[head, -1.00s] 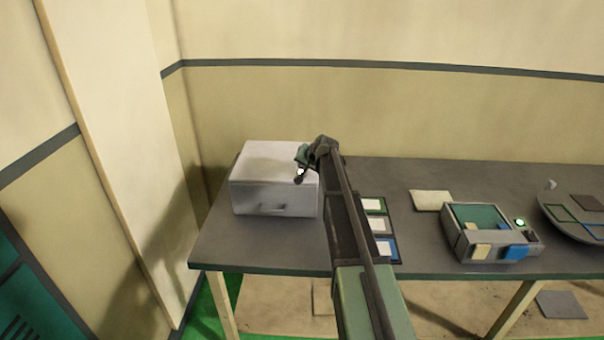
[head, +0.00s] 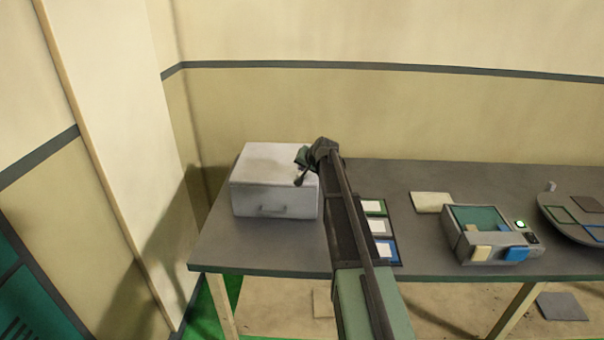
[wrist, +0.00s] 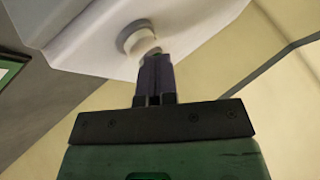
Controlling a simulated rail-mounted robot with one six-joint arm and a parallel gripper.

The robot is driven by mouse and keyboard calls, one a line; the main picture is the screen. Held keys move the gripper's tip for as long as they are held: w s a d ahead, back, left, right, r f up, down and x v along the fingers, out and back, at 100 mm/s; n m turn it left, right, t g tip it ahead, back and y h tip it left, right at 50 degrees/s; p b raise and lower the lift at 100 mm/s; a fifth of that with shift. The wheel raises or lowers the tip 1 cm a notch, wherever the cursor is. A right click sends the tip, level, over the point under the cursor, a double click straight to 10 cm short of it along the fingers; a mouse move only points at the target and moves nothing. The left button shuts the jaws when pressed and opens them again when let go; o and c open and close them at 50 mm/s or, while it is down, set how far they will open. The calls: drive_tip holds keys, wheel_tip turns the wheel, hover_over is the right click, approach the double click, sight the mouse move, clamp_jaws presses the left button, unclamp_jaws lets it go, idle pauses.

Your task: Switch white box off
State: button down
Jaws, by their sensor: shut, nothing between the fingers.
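The white box (head: 275,188) stands on the left part of the table, with a handle on its front. In the wrist view, its pale face (wrist: 85,40) carries a round white button (wrist: 138,36). My gripper (head: 299,181) is at the box's right side in the head view. In the wrist view, my gripper (wrist: 154,58) is shut and empty, its tips at the button. I cannot tell whether they touch it. The button is hidden in the head view by my gripper and arm.
The grey table (head: 290,248) has free room in front of the box. A panel with framed cards (head: 380,226), a pale slab (head: 432,202), a tray machine with a green light (head: 490,236) and a round plate (head: 575,222) lie to the right. A wall stands behind.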

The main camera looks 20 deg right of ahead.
drive_tip(key=shift+r, duration=0.6)
drive_tip(key=shift+p, duration=0.3)
wheel_tip(320, 180, up, 6)
drive_tip(key=p, duration=0.6)
